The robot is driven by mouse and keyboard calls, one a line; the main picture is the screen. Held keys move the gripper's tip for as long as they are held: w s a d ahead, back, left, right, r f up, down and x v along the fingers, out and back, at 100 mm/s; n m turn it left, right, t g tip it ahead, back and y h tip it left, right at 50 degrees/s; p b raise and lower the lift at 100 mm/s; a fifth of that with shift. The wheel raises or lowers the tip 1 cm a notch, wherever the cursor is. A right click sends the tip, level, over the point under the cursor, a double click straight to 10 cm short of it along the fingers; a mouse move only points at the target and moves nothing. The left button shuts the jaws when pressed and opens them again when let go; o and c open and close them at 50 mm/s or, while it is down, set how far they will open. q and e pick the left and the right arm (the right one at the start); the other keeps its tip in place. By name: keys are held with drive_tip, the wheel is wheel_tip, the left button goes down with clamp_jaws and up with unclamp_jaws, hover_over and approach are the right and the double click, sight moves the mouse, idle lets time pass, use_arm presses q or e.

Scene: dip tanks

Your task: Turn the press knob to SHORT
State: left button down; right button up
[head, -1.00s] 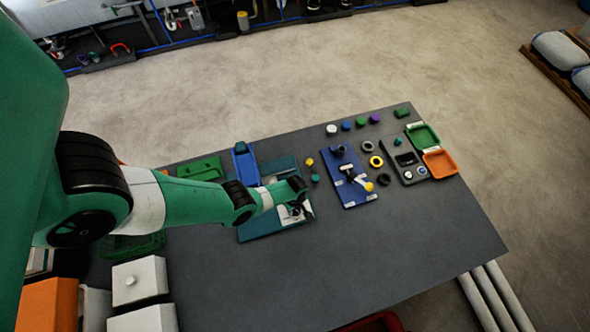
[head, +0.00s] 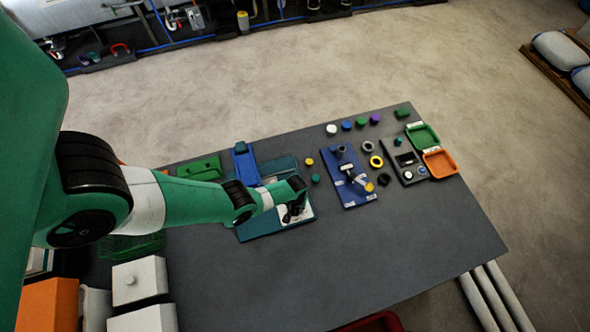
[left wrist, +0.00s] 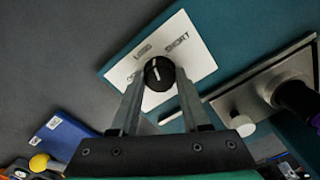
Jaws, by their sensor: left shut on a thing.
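The press knob (left wrist: 158,73) is a round black dial with a white pointer line, on a white label plate (left wrist: 194,63). In the left wrist view the plate reads SHORT at upper right and what looks like LONG above the knob; a third label at left is partly hidden. The pointer line runs roughly up the picture, nearer LONG than SHORT. My left gripper (left wrist: 157,80) is shut on the knob, one finger on each side. In the head view my left gripper (head: 295,211) is down at the plate on the teal base (head: 262,224) and hides the knob. My right gripper is not in view.
A metal bracket (left wrist: 262,88) with a white cylinder (left wrist: 237,124) and a dark post stands close right of the gripper in the wrist view. A blue panel (head: 356,164) with a yellow ball lies to the right. The table's front (head: 330,270) is clear.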

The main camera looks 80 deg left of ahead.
use_arm(q)
drive_tip(key=m, duration=0.4)
drive_tip(key=shift+m, duration=2.1)
drive_tip(key=shift+c, duration=1.8)
unclamp_jaws()
